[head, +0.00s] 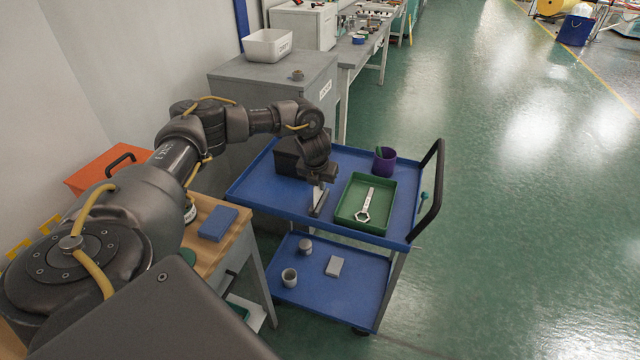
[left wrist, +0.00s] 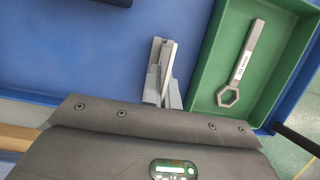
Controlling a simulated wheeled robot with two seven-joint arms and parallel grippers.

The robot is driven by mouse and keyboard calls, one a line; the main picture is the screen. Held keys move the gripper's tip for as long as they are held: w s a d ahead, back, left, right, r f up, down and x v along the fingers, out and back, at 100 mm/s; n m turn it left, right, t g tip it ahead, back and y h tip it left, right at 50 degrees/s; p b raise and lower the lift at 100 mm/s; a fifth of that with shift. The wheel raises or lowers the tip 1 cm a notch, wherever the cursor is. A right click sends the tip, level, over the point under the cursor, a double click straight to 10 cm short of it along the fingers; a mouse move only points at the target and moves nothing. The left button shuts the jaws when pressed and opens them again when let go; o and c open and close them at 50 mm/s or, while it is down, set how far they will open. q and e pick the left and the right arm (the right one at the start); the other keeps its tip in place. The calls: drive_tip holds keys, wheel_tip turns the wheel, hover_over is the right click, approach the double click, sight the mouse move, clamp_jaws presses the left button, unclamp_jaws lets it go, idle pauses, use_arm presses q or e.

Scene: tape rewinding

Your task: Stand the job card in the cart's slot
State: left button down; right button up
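My left gripper (head: 318,196) points down over the blue cart's top shelf (head: 345,160), left of the green tray. In the left wrist view, narrow grey pieces (left wrist: 160,75) stand close together in front of the gripper body. A thin pale strip shows among them, seen nearly edge-on. It may be the job card, but I cannot separate it surely from the fingers or a holder. The slot is not clearly visible. A dark box (head: 289,157) stands on the shelf just behind and left of the gripper. My right gripper is out of view.
The green tray (head: 343,215) holds a wrench (head: 366,205). A purple cup (head: 384,160) stands behind it, near the black handle (head: 430,190). The lower shelf holds small items, including a white block (head: 334,266). A blue box (head: 218,224) lies on the wooden bench.

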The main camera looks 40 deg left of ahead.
use_arm(q)
drive_tip(key=shift+f+b, duration=0.55)
drive_tip(key=shift+f, duration=0.4)
idle(0.5)
drive_tip(key=c, duration=1.1)
unclamp_jaws()
drive_tip(key=shift+r, duration=0.1)
drive_tip(key=shift+r+p, duration=3.45)
drive_tip(key=shift+r, duration=0.5)
